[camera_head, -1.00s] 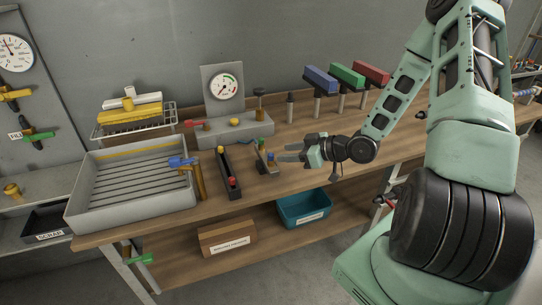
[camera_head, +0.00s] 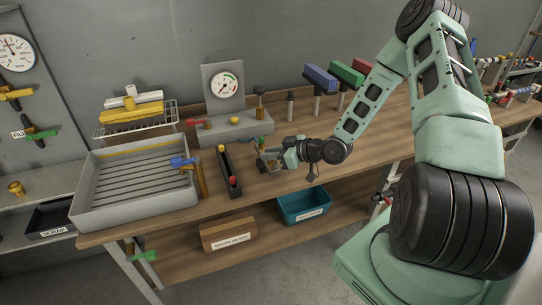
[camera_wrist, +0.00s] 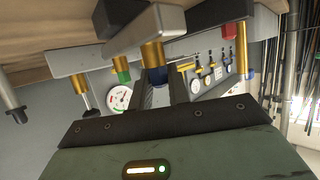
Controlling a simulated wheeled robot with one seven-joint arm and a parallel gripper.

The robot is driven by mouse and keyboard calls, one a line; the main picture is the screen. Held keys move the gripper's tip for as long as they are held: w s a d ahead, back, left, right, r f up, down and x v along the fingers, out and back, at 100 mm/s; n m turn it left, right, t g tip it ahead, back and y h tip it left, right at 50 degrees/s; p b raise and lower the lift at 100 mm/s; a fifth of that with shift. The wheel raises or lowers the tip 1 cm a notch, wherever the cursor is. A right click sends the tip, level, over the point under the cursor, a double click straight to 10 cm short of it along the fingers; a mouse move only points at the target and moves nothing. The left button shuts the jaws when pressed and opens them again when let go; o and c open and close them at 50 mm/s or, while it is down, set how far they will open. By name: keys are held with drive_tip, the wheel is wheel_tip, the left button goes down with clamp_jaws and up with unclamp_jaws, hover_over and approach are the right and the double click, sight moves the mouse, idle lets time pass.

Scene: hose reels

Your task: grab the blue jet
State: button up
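The blue jet shows in the wrist view as a brass cylinder (camera_wrist: 152,55) with a dark blue end, in front of a grey bracket (camera_wrist: 145,30). My gripper (camera_wrist: 168,88) is right at it, with the fingers apart and the blue end beside or between them; contact is unclear. In the head view my gripper (camera_head: 268,158) reaches left over the bench and largely hides the small bracket there. A similar brass jet with a green end (camera_wrist: 122,75) stands close by in the wrist view.
A black holder (camera_head: 229,178) with yellow and red knobs stands just left of my gripper. Beyond are a grey tray (camera_head: 125,205) with a blue-handled brass valve (camera_head: 184,161), and a gauge block (camera_head: 230,128).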

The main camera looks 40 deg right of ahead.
clamp_jaws()
drive_tip(key=shift+r, duration=0.1)
